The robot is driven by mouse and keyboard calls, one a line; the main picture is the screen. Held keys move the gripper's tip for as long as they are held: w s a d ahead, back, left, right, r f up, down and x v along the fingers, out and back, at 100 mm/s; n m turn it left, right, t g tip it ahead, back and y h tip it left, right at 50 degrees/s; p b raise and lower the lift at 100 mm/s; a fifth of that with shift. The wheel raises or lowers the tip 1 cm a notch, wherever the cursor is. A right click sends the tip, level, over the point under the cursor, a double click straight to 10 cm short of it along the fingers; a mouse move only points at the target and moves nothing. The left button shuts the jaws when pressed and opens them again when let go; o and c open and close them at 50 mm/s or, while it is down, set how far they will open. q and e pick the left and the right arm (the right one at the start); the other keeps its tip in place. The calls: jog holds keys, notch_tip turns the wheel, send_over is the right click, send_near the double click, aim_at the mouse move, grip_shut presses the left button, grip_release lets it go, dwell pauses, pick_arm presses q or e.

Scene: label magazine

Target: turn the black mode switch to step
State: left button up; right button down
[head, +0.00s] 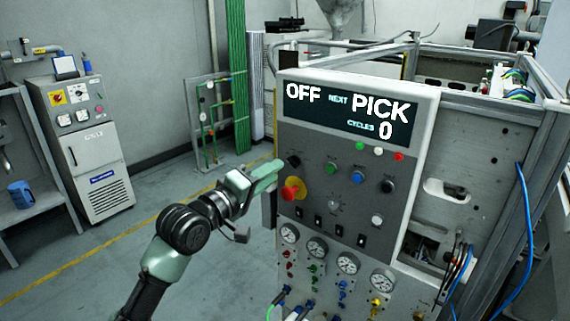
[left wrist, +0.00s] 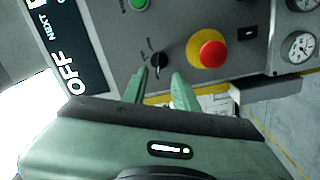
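The black mode switch (head: 293,161) is a small dark knob at the upper left of the grey control panel (head: 322,150). In the left wrist view the knob (left wrist: 158,60) lies just beyond the gap between my fingertips. My left gripper (head: 275,170) is at the panel's left edge, close to the switch. In the left wrist view its two green fingers (left wrist: 160,78) are apart with nothing between them. I cannot tell whether a fingertip touches the panel. The display (head: 345,112) reads OFF, NEXT PICK, CYCLES 0. My right gripper is not in view.
A red emergency button on a yellow base (head: 292,189) sits just below the switch, close to my left fingers. Green (head: 330,168), blue (head: 357,177) and black (head: 388,186) controls lie to the right. Gauges (head: 317,248) line the lower panel. Open floor lies left of the machine.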

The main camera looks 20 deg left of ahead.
aim_at(290, 163)
pick_arm(q)
jog(key=p+x, duration=0.1)
jog(key=x, duration=0.3)
jog(key=shift+s+d+r, duration=0.1)
jog(key=shift+d, duration=0.05)
jog(key=shift+w+d, duration=0.15)
jog(key=shift+w, duration=0.25)
grip_shut()
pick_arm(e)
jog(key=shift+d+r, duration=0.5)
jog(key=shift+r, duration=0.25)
